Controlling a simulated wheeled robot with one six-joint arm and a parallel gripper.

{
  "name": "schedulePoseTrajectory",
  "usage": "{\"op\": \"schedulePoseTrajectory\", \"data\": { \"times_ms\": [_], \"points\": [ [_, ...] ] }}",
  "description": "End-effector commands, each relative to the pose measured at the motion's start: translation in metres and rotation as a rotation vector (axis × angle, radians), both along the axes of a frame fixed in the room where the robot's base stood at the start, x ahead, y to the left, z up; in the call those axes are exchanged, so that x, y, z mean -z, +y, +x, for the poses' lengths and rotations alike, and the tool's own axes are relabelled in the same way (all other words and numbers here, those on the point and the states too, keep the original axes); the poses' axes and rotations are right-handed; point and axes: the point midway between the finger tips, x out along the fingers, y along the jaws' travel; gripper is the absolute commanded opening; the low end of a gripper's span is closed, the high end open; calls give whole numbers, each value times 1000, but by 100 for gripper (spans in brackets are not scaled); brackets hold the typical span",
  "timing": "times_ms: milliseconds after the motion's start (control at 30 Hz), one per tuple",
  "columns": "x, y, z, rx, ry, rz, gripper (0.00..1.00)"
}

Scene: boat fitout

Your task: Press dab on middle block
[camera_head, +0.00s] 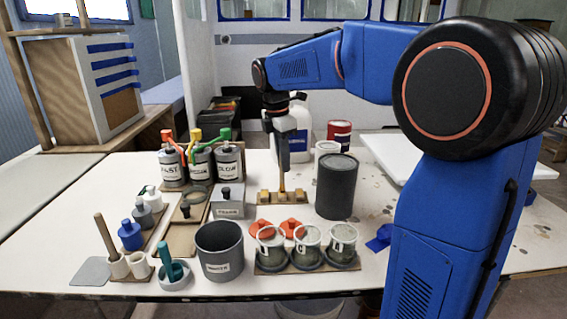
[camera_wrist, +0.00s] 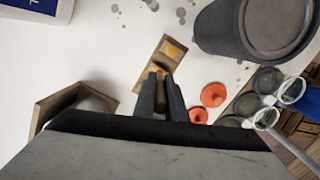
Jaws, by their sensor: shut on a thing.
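My gripper (camera_head: 283,168) points straight down over the middle of the table and is shut on a thin tan stick, the dab tool (camera_head: 282,182). In the wrist view, the two dark fingers of my gripper (camera_wrist: 161,78) close around its tan end. Below stands a small wooden strip (camera_head: 263,198) with several low blocks. The stick's lower end is at the middle block; I cannot tell whether it touches. In the wrist view the strip (camera_wrist: 146,74) runs diagonally, with a yellow-topped end block (camera_wrist: 175,49) in sight; the fingers hide the other end.
A dark grey can (camera_head: 337,188) stands close right of the strip. Orange pieces (camera_head: 291,227) and a row of lidless labelled cups (camera_head: 307,245) lie in front. A grey bucket (camera_head: 220,252), a box (camera_head: 228,200) and labelled cans (camera_head: 200,165) stand left. A white jug (camera_head: 298,135) is behind.

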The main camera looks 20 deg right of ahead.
Motion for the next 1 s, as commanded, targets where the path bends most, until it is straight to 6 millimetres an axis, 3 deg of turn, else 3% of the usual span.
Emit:
{"op": "schedulePoseTrajectory", "data": {
  "times_ms": [1000],
  "points": [
    [-63, 0, 0, 1, -1, 0, 0]
  ]
}}
